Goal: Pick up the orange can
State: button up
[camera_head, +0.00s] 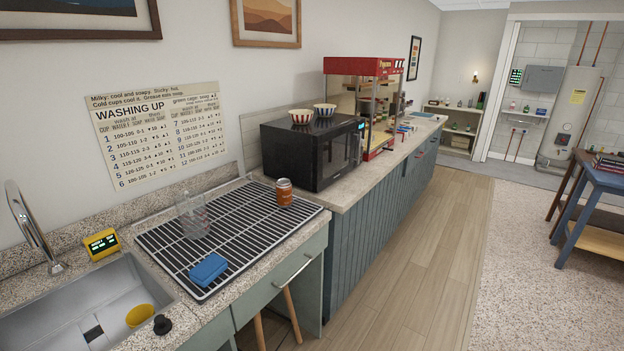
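The orange can (284,192) stands upright on the black-striped drying rack (172,264), near its far right corner and just in front of the microwave. It has a silvery top and a dark band or label around its side. Nothing hides it in this view. A clear glass or jug (193,215) stands to its left on the rack, and a blue sponge (208,269) lies nearer the front edge. My gripper does not show in this view.
A black microwave (312,150) with two striped bowls on top stands behind the can. A sink (75,310) holding a yellow cup (139,315) is at the lower left, with a yellow timer (102,244) beside it. The wooden floor (420,270) right of the counter is clear.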

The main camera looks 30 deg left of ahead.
aim_at(283, 186)
jog(key=i, duration=2.9)
jog(key=u, duration=4.15)
jog(key=i, duration=1)
